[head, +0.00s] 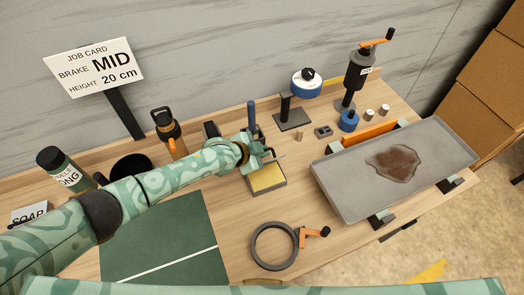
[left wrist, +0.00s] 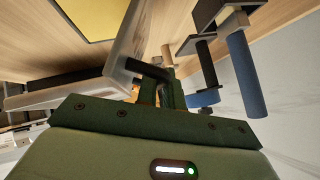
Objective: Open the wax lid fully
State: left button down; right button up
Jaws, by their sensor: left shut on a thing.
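The wax box (head: 268,190) is a small grey tray with a yellow wax block (head: 267,177) in it, in the middle of the table. In the left wrist view the yellow wax (left wrist: 88,14) shows at the top left. A pale lid panel (left wrist: 128,35) stands raised beside it, steeply tilted, with a dark handle (left wrist: 148,69). My left gripper (head: 266,152) is at the far side of the box, and in the left wrist view (left wrist: 168,88) it is shut on the lid's handle. The arm and gripper hide most of the lid in the head view. My right gripper is not in view.
A blue upright handle (head: 251,115) stands close behind my left gripper. A black stand (head: 291,118) is to its right. A grey tray (head: 335,195) with a brown stain lies at right. A dark ring (head: 254,250) lies in front of the box. A green mat (head: 150,235) is at left.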

pick_arm(q)
jog(key=shift+w+a, duration=0.1)
jog(key=shift+w, duration=0.15)
dwell(0.4)
jog(key=c, duration=1.8)
grip_release()
jog(key=shift+s+a+r, duration=0.1)
jog(key=shift+s+r, duration=0.05)
jog(key=shift+r, duration=0.1)
jog(key=p+v, duration=0.5)
jog(key=v, duration=1)
jog(key=shift+s+a+r, duration=0.15)
jog(key=shift+s+r, duration=0.05)
jog(key=shift+r, duration=0.05)
